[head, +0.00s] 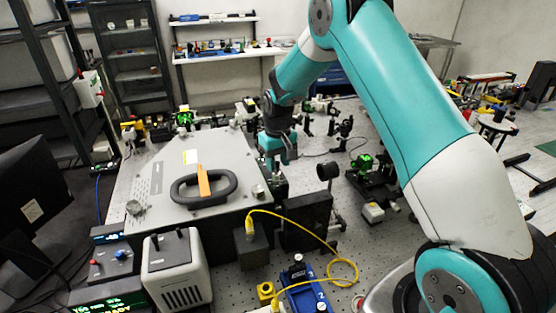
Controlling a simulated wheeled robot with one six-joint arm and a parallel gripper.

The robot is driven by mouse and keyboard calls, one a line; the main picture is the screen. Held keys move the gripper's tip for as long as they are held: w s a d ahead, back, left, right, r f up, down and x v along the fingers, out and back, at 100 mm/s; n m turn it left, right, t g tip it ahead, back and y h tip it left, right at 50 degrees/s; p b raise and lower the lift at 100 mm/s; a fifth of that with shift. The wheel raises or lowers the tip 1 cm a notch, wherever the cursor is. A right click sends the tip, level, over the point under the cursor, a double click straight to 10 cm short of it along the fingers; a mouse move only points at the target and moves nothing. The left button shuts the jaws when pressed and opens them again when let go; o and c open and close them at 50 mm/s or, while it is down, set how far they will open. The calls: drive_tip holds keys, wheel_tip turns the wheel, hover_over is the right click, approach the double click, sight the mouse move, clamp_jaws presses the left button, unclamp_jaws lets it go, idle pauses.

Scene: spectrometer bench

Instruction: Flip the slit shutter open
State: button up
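The big grey spectrometer housing (160,172) sits on the bench, with a dark oval handle (190,201) and an orange strip on its lid. My gripper (277,164) points down just past the housing's right edge, by its far right corner. Its fingertips are small and partly lost against dark parts there, so whether they are apart or touching something is unclear. I cannot make out the slit shutter for certain; it may be hidden behind my gripper or the housing's edge.
Optics on posts, such as a dark round mount (327,171), stand right of the housing. A yellow cable (310,233) loops across the front. A black box (306,220) and a grey power unit (176,270) stand in front. Bare perforated bench shows at the right.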

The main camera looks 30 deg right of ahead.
clamp_jaws()
drive_tip(key=t+b, duration=0.1)
drive_tip(key=b, duration=0.1)
drive_tip(key=f+t+b, duration=0.1)
drive_tip(key=b, duration=0.2)
drive_tip(key=shift+s+a, duration=0.1)
drive_tip(key=shift+s, duration=0.3)
drive_tip(key=t+b, duration=0.1)
drive_tip(key=b, duration=0.1)
drive_tip(key=t+h+b, duration=0.1)
drive_tip(key=shift+s+r+b, duration=0.25)
drive_tip(key=shift+s+b, duration=0.1)
drive_tip(key=shift+s, duration=0.05)
drive_tip(key=shift+r, duration=0.15)
unclamp_jaws()
drive_tip(key=b+v, duration=0.3)
drive_tip(key=v, duration=1.4)
drive_tip(key=shift+s, duration=0.35)
